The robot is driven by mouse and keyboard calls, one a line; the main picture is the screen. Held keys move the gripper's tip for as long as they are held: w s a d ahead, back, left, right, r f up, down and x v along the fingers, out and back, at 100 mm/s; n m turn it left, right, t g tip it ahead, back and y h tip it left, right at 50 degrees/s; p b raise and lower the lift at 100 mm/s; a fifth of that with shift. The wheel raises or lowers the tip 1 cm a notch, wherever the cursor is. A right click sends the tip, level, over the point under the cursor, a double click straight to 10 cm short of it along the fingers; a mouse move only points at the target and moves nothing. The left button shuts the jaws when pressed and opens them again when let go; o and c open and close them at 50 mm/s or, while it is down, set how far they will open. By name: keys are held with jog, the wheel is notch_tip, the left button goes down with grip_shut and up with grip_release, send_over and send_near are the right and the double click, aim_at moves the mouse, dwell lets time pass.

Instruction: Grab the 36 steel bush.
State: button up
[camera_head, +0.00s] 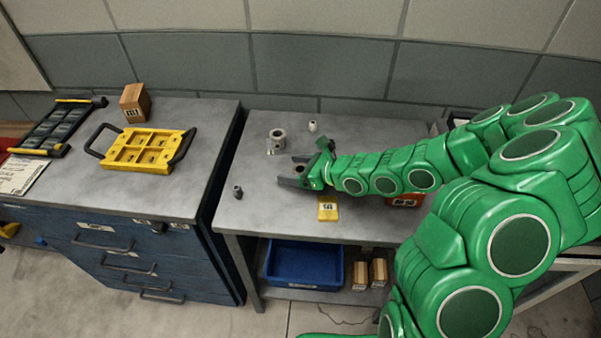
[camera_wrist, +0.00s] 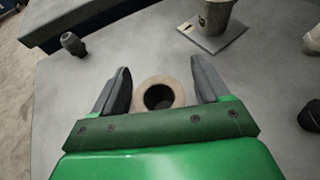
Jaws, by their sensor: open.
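A round bush (camera_wrist: 160,92) with a dark bore and a pale, worn rim stands between my gripper's fingers in the wrist view. No number shows on it, so I cannot tell whether it is the 36 one. My gripper (camera_wrist: 163,82) is open, with one finger on each side of the bush and a gap visible on both sides. In the head view my gripper (camera_head: 289,172) is low over the right grey bench, and the bush is partly hidden by it.
A flanged steel cylinder (camera_head: 277,141), a small pale part (camera_head: 313,127) and a dark small part (camera_head: 238,191) stand around my gripper. A yellow tray (camera_head: 143,149) is on the left cabinet. A blue bin (camera_head: 304,263) is below.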

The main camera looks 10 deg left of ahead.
jog(key=c, duration=1.3)
jog(key=shift+o, duration=0.2)
